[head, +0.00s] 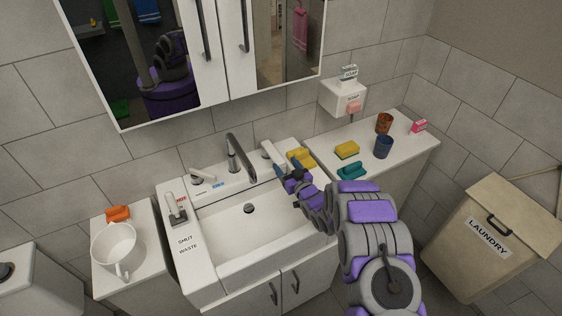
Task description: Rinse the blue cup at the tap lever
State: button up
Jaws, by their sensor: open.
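The blue cup (383,147) stands upright on the right counter, in front of a brown cup. The tap spout (238,152) rises at the back of the white sink. One white lever (202,177) is left of the spout, with small labels near it. Another white lever (272,151) is right of the spout. My gripper (287,170) is open over the sink's back right corner, close to the right lever. I cannot tell whether it touches the lever. The gripper appears empty and is well left of the blue cup.
The right counter (413,152) also holds yellow and teal sponges, a brown cup (384,123) and a pink box. A soap dispenser (344,96) hangs above. A white pot (114,246) stands on the left cabinet. A laundry bin (490,240) is at the right. The basin (250,232) looks empty.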

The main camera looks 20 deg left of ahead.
aim_at(281, 164)
jog(key=a, duration=0.1)
jog(key=w+a, duration=0.1)
jog(key=a, duration=0.1)
jog(key=w+a, duration=0.1)
jog(key=shift+w+a+f+b, duration=0.2)
jog(key=shift+a+f+b, duration=0.1)
jog(key=shift+a, duration=0.1)
jog(key=shift+d+r, duration=0.3)
jog(key=shift+d, duration=0.45)
jog(key=shift+c, duration=0.3)
jog(key=shift+a+f, duration=0.15)
jog(key=shift+a, duration=0.35)
jog(key=c, duration=0.6)
grip_shut()
